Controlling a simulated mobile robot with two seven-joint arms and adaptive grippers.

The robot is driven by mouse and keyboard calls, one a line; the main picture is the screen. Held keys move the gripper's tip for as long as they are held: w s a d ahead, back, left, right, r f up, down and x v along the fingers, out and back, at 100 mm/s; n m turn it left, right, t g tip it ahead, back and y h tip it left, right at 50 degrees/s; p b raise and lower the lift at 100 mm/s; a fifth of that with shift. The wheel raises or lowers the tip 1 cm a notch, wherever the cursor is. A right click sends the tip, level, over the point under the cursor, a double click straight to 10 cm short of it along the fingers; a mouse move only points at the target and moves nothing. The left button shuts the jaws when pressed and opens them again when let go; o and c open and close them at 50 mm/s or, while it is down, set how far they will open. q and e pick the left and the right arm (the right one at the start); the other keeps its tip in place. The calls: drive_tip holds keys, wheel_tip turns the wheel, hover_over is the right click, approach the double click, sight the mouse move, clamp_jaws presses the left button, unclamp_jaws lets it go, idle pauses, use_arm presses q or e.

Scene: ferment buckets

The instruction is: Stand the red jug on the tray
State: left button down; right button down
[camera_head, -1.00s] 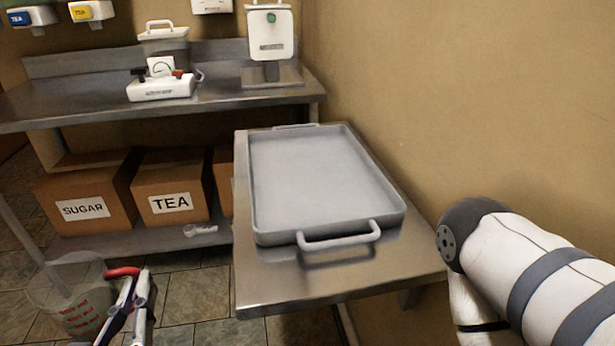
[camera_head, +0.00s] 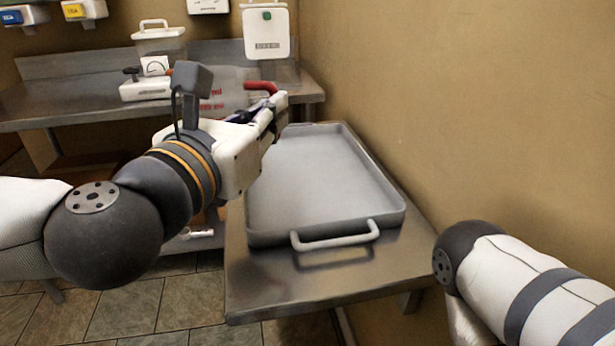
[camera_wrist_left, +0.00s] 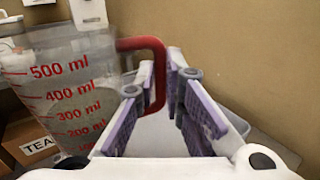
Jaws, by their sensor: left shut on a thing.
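The red jug (camera_head: 222,98) is a clear measuring jug with red marks and a red handle. In the head view it is raised, partly hidden behind my left gripper (camera_head: 272,104), near the tray's back left. In the left wrist view the jug (camera_wrist_left: 58,92) looks roughly upright, with its handle between the fingers of my left gripper (camera_wrist_left: 165,80), which is shut on it. The grey tray (camera_head: 325,190) is empty where it shows, and lies on a metal table; my left arm hides part of its left side. My right gripper is out of view.
The metal table (camera_head: 290,290) stands against the tan wall (camera_head: 430,100). A back counter (camera_head: 40,105) holds a scale (camera_head: 146,88) and a white lidded container (camera_head: 158,40). My right arm shows at the lower right.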

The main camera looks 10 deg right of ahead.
use_arm(q)
drive_tip(key=shift+w+d+f+b, duration=0.15)
drive_tip(key=shift+d+f+b, duration=0.05)
drive_tip(key=shift+d+f, duration=2.05)
drive_tip(key=shift+w+d+f+b, duration=0.2)
drive_tip(key=shift+d+f, duration=1.65)
drive_tip(key=shift+d, duration=0.75)
drive_tip(key=shift+w+d+f+b, duration=0.15)
drive_tip(key=shift+d+f+b, duration=0.05)
drive_tip(key=shift+d+f, duration=2.05)
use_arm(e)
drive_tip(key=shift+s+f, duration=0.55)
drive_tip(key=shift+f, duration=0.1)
use_arm(q)
drive_tip(key=shift+d+r, duration=0.15)
drive_tip(key=c, duration=1.7)
unclamp_jaws()
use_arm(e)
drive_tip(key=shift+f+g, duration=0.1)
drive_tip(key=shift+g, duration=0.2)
